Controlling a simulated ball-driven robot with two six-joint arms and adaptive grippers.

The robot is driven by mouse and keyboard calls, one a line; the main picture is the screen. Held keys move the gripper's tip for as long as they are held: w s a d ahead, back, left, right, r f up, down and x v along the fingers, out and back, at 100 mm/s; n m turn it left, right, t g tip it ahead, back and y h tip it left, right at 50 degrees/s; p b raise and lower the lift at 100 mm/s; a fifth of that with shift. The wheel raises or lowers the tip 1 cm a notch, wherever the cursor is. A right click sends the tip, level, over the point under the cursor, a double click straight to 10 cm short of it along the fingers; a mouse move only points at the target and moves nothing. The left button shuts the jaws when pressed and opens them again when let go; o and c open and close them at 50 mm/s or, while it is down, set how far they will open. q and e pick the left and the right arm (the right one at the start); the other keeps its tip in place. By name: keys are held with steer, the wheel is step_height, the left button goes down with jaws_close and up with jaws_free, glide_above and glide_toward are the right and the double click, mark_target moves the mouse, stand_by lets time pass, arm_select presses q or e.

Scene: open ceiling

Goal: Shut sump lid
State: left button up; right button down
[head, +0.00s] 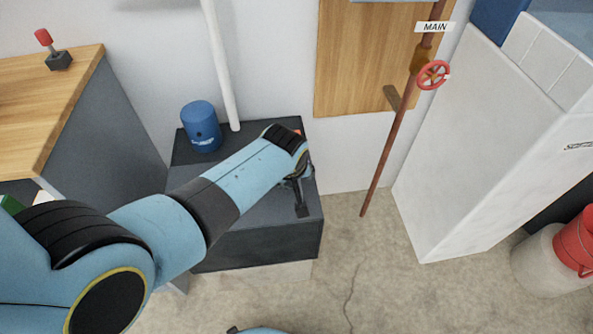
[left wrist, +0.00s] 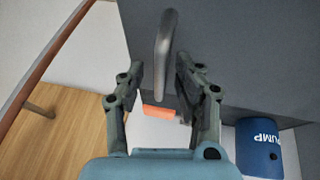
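The sump is a dark grey box (head: 270,242) on the floor, with a dark grey lid (head: 255,215) that looks about flat on top. I cannot tell whether a gap remains under it. My left gripper (head: 299,195) is over the lid's right part, pointing down. In the left wrist view, a grey bar handle (left wrist: 165,40) on the lid (left wrist: 230,45) lies between the fingertips of the left gripper (left wrist: 160,68). The fingers are apart, and I see no clear grip on the bar. My right gripper is not in view.
A blue pump can (head: 201,127) stands at the box's back left, by a white pipe (head: 222,65). A wooden-topped counter (head: 60,95) is at left. A red valve wheel (head: 433,75) and a white cabinet (head: 470,150) are at right. The floor (head: 350,270) in front is clear.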

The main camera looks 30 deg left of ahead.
arm_select(q)
steer(key=v, duration=0.6)
steer(key=shift+d+r, duration=0.1)
steer(key=shift+r, duration=0.15)
steer(key=shift+s, duration=0.15)
steer(key=s+a+r+m+g, duration=0.1)
steer(key=s+a+r+m, duration=0.3)
steer(key=s+r, duration=0.6)
steer(key=s+a+r+m+g, duration=0.1)
steer(key=s+a+r+m, duration=0.45)
steer(key=s, duration=0.75)
step_height(320, 180, down, 24)
steer(key=s+n+g, duration=0.1)
steer(key=s+n, duration=0.1)
steer(key=s, duration=0.1)
steer(key=s+a+f+g, duration=0.1)
steer(key=s+f, duration=1.5)
steer(key=s, duration=0.2)
steer(key=shift+s+a+f, duration=0.15)
steer(key=shift+s+a, duration=0.05)
steer(key=shift+a, duration=0.2)
